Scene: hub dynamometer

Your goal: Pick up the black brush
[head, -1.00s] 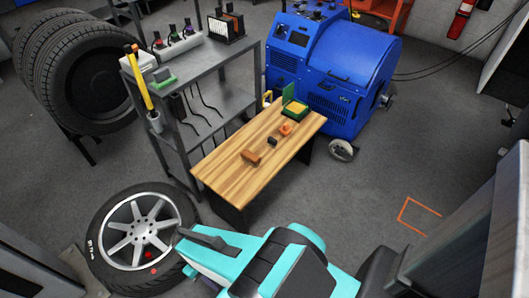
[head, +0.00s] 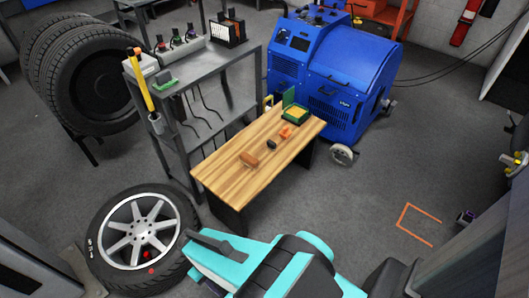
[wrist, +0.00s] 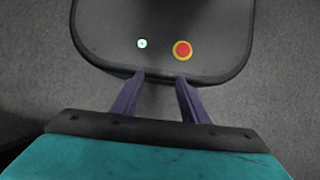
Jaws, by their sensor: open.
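A small black item (head: 272,143), which looks like the black brush, lies on the wooden top of the workbench (head: 225,186) in the head view. It sits between a brown block-like piece (head: 249,160) and an orange piece (head: 286,134). It is too small to make out bristles. In the wrist view my gripper (wrist: 158,78) is open and empty, its two purple fingers apart. Beneath them is the black top of my own base with a red button. The brush is not in the wrist view. My teal arm fills the bottom of the head view, short of the workbench.
A green case with a yellow inside (head: 296,114) stands at the workbench's far end. A grey shelf unit (head: 190,80) stands behind and left. A blue machine (head: 335,75) is at the back. A wheel (head: 140,235) lies at the lower left.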

